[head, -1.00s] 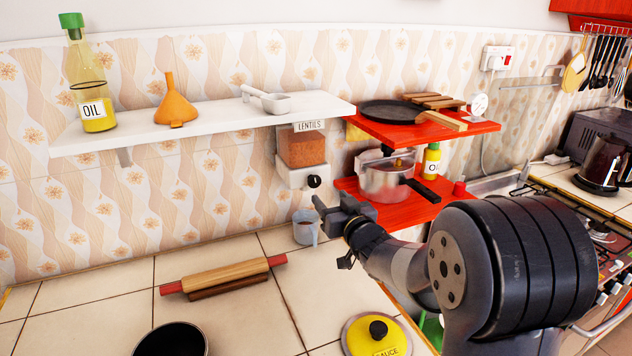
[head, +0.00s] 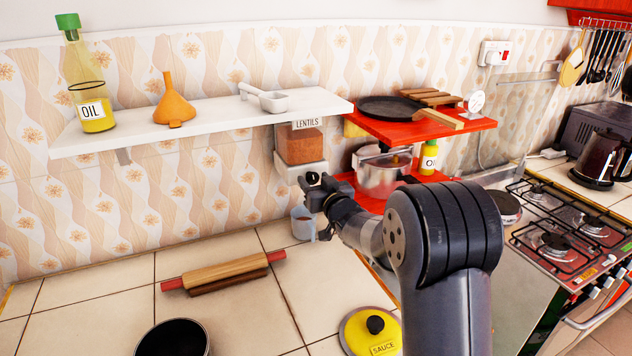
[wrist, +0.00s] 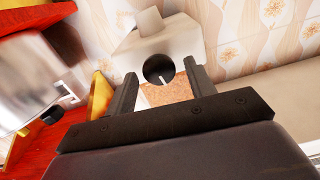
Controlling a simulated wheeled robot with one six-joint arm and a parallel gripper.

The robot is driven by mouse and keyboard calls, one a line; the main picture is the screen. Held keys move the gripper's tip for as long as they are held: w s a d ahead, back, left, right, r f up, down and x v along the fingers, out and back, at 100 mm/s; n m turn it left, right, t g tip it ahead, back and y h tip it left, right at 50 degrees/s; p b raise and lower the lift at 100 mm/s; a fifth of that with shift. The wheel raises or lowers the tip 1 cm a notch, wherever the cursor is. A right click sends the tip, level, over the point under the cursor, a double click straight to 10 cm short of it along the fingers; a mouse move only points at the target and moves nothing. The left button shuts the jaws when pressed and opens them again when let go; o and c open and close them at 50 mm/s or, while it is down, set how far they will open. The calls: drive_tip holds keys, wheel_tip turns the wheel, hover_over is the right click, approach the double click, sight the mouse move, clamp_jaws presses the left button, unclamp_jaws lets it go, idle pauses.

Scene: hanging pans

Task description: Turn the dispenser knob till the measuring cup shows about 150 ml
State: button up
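The lentils dispenser (head: 303,146) hangs on the wall below the white shelf, with orange-brown lentils in its clear box. Its dark round knob (head: 313,178) sits on the white base. In the wrist view the knob (wrist: 158,69) has a white pointer line and lies between the fingertips. My gripper (head: 314,191) is open, with a finger on each side of the knob (wrist: 164,73); gaps show beside it. The measuring cup (head: 302,224) stands on the counter under the dispenser, partly behind my gripper. Its level cannot be read.
A red shelf unit with a steel pot (head: 378,174) and a pan (head: 392,108) is right of the dispenser. A rolling pin (head: 222,272), a dark bowl (head: 172,340) and a yellow sauce lid (head: 369,332) lie on the counter. The counter's left is clear.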

drive_tip(key=c, duration=0.9)
drive_tip(key=shift+o, duration=0.2)
drive_tip(key=shift+m, duration=0.4)
drive_tip(key=m, duration=0.2)
drive_tip(key=shift+d+m, duration=0.1)
drive_tip(key=shift+m, duration=0.2)
drive_tip(key=shift+m+p, duration=0.45)
drive_tip(key=shift+m, duration=1.35)
drive_tip(key=o, duration=1)
drive_tip(key=shift+c, duration=0.2)
